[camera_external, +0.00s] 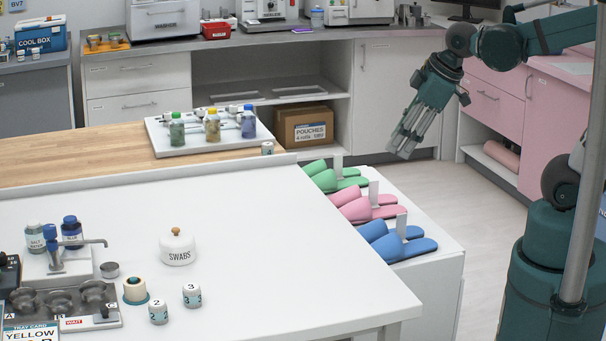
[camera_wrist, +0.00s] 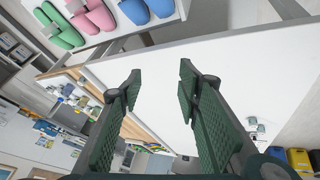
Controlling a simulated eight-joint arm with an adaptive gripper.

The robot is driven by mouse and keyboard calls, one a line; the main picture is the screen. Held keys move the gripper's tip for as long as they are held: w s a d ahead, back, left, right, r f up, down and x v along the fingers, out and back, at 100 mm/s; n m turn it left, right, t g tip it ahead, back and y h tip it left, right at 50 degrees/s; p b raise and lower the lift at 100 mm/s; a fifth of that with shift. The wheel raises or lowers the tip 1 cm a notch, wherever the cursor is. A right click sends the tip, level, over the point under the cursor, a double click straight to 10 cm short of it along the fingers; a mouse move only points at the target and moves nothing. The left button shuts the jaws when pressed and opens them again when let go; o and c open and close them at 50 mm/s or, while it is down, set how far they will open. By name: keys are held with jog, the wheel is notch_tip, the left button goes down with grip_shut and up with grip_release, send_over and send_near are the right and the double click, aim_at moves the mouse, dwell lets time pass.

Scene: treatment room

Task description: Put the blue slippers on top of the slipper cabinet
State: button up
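The blue slippers (camera_external: 397,241) lie side by side at the near end of a low white unit (camera_external: 437,268), possibly the slipper cabinet. A pale upright tab stands by them. They also show at the top edge of the wrist view (camera_wrist: 148,9), partly cut off. My gripper (camera_external: 404,145) is raised beyond the far end of the unit, pointing down and well apart from the blue slippers. In the wrist view my gripper (camera_wrist: 159,78) is open, with nothing between its fingers.
Pink slippers (camera_external: 368,208) and green slippers (camera_external: 335,176) lie on the same unit beyond the blue ones. A white table (camera_external: 270,245) with a swabs jar (camera_external: 178,247) stands to the left. A pink cabinet (camera_external: 495,110) is behind my arm. Floor is clear right of the unit.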

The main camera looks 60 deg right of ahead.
jog(key=a+m, duration=0.1)
jog(key=s+a+r+m+t, duration=0.1)
jog(key=m, duration=0.1)
jog(key=s+a+r+m, duration=0.1)
jog(key=shift+s+r+m, duration=0.1)
jog(key=shift+r+m, duration=0.1)
jog(key=shift+m, duration=0.2)
jog(key=shift+o, duration=0.6)
